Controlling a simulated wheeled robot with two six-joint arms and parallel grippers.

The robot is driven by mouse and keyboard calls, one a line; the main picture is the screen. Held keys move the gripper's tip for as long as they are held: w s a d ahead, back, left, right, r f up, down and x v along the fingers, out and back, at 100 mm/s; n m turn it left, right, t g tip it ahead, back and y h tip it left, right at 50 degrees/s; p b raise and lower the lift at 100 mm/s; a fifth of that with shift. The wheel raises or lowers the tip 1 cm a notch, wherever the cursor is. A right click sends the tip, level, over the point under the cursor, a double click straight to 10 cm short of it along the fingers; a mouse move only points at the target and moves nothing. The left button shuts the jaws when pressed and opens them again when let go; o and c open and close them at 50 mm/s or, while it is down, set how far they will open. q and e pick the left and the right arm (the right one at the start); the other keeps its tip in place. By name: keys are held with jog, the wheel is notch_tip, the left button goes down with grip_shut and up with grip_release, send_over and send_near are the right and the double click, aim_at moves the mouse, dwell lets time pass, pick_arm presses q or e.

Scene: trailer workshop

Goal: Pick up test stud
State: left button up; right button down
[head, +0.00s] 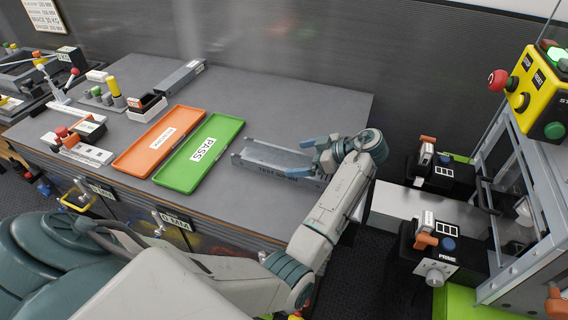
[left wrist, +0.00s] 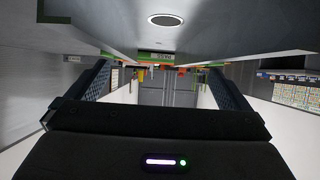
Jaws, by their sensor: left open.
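The test stud (head: 262,155) is a grey metal channel with dark lettering on its near side. It lies on the grey bench top, right of the green PASS tray, in the head view. My left gripper (head: 306,158) is open at the right end of the stud, its blue fingers pointing left. The gripper and wrist hide part of that end, and I cannot tell whether the fingers touch it. In the left wrist view the two dark fingers (left wrist: 163,92) stand wide apart. My right gripper is not in view.
The green tray (head: 226,130) and an orange tray (head: 134,165) lie left of the stud. A long grey box (head: 180,78) and small fixtures stand farther left. A press frame with a yellow control box (head: 540,88) stands at right. The bench behind the stud is clear.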

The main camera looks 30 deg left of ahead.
aim_at(289, 158)
pick_arm(q)
jog(key=p+x, duration=0.1)
jog(key=x, duration=0.1)
jog(key=p+x, duration=0.1)
jog(key=x, duration=0.1)
jog(key=shift+a+r, duration=0.15)
jog(key=shift+r, duration=0.2)
jog(key=shift+s+a+f, duration=0.1)
jog(key=shift+a+f, duration=0.05)
jog(key=shift+f, duration=0.1)
jog(key=c, duration=1.1)
jog(key=shift+r, duration=0.1)
